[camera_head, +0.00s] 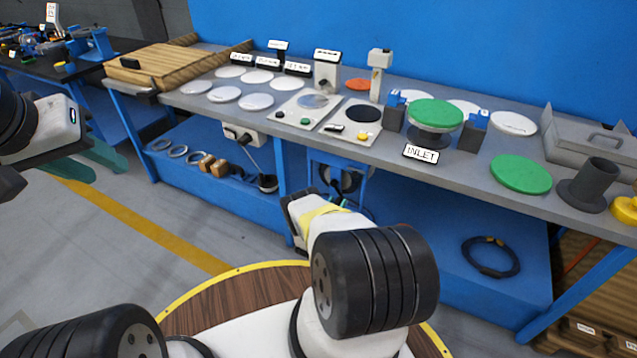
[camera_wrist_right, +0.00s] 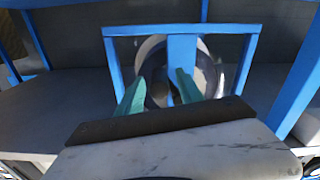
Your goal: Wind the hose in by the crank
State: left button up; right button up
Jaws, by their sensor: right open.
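A round reel (camera_head: 336,178) sits under the bench inside a blue frame (camera_head: 366,188). In the right wrist view the reel (camera_wrist_right: 152,54), grey and dark, is partly covered by the frame's blue upright (camera_wrist_right: 182,52). I cannot make out a crank handle or a hose on it clearly. My right gripper (camera_head: 332,203) is just in front of the reel; its green fingers (camera_wrist_right: 158,84) are apart with nothing clearly between them, and point at the reel. My left gripper (camera_head: 106,171) is open and empty over the floor at the left, far from the reel.
The grey bench top (camera_head: 452,180) above carries discs, signs and an INLET label (camera_head: 420,154). A white box (camera_head: 240,134) with a dark rod hangs at the bench front, left of the reel. A black coil (camera_head: 490,258) lies on the lower blue shelf. Floor at left is clear.

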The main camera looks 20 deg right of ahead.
jog(key=shift+c, duration=0.2)
grip_shut()
dwell(1.1)
